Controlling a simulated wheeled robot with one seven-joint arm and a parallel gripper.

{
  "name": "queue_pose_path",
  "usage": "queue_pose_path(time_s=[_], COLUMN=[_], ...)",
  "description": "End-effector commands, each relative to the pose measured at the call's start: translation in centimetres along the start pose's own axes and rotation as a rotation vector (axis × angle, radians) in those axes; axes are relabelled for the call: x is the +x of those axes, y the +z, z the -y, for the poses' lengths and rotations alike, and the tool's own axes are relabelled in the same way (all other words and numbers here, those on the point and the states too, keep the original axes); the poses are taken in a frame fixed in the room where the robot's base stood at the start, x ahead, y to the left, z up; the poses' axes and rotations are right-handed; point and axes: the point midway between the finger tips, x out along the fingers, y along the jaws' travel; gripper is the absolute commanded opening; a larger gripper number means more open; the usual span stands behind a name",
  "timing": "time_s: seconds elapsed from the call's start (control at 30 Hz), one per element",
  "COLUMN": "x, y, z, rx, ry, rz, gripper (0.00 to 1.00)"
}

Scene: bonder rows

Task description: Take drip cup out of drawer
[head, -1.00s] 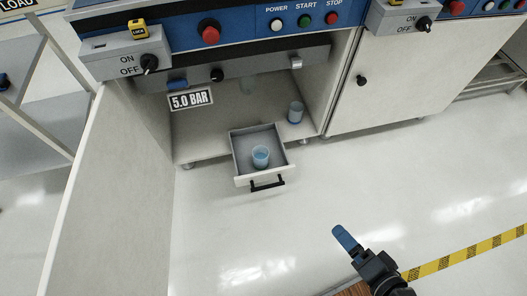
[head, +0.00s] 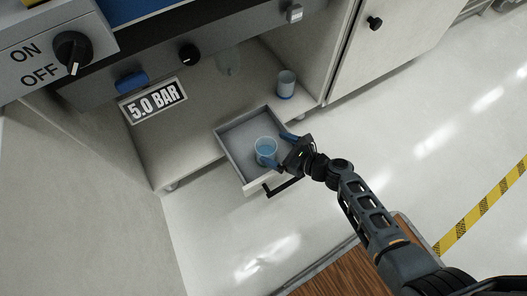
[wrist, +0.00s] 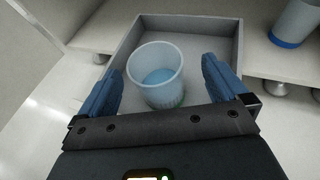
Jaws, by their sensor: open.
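The drip cup (head: 266,151) is a clear, bluish cup that stands upright in the open drawer (head: 227,155). It also shows in the wrist view (wrist: 155,72), with blue in its bottom. My gripper (head: 280,151) is open at the drawer's front right, with one blue finger on each side of the cup. In the wrist view my gripper (wrist: 160,85) has its two blue fingers apart, with the cup between and just ahead of them. I cannot tell whether either finger touches the cup. The drawer's black handle (head: 283,187) is partly behind my gripper.
A second cup with a blue base (head: 286,84) stands on the cabinet floor behind the drawer, at the right. A closed cabinet door (head: 385,55) is at the right.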

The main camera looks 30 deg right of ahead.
Motion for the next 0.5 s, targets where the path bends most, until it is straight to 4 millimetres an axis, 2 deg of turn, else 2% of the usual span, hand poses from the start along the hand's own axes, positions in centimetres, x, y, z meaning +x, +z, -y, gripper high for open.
queue_pose_path(time_s=[0.27,0.5], x=[2.5,5.9], y=[-0.3,-0.3], z=[-0.4,-0.6], rx=[-0.005,-0.006], ry=[0.002,0.001], rz=[0.000,0.000], gripper=[1.00,1.00])
